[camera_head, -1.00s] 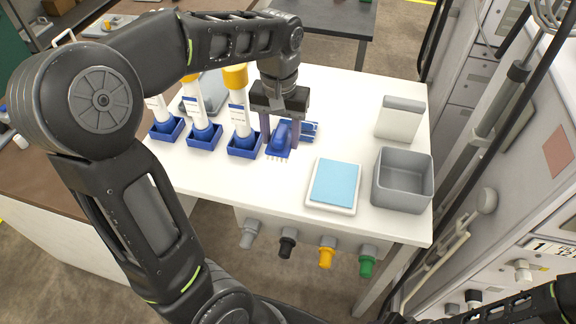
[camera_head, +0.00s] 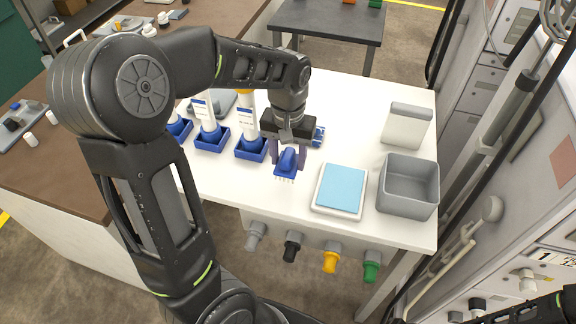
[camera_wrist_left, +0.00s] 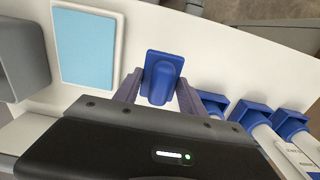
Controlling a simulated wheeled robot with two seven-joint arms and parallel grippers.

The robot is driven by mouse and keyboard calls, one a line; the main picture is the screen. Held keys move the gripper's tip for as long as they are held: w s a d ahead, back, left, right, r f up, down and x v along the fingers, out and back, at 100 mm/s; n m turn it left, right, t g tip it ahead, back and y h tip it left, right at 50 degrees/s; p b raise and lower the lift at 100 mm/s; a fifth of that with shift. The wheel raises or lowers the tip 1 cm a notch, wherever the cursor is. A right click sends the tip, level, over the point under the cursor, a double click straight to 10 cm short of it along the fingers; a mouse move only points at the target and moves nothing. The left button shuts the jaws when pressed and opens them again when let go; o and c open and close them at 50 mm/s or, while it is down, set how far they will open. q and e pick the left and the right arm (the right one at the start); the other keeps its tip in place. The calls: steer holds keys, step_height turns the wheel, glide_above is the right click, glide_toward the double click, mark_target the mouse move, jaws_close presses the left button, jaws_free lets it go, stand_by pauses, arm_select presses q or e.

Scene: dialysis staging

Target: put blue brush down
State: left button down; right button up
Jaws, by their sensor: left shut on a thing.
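The blue brush (camera_head: 287,162) is between the fingers of my left gripper (camera_head: 287,158), bristles pointing down, over the white table (camera_head: 262,188). My left gripper is shut on it. The wrist view shows the blue brush (camera_wrist_left: 160,80) between both fingertips of the left gripper (camera_wrist_left: 158,92). I cannot tell whether the bristles touch the table. My right gripper is not in view; only a part of my right arm shows at the lower right.
A white tray with a light blue pad (camera_head: 342,187) lies right of the brush, then a grey bin (camera_head: 408,187) and a white box (camera_head: 405,127). A blue item (camera_head: 319,136) lies behind the gripper. Table front is clear.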

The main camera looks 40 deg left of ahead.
mark_target(288, 152)
arm_select(q)
step_height(288, 152, down, 3)
steer(key=shift+f+p, duration=0.2)
steer(key=shift+p, duration=0.15)
steer(key=shift+f, duration=0.1)
steer(key=shift+f, duration=0.1)
steer(key=shift+f, duration=0.15)
steer(key=c, duration=0.7)
jaws_free()
steer(key=shift+o, duration=0.2)
step_height(288, 152, up, 7)
steer(key=shift+w+a+f+b, duration=0.1)
steer(key=shift+w+a+b, duration=0.05)
steer(key=shift+b, duration=0.65)
steer(key=shift+r, duration=0.6)
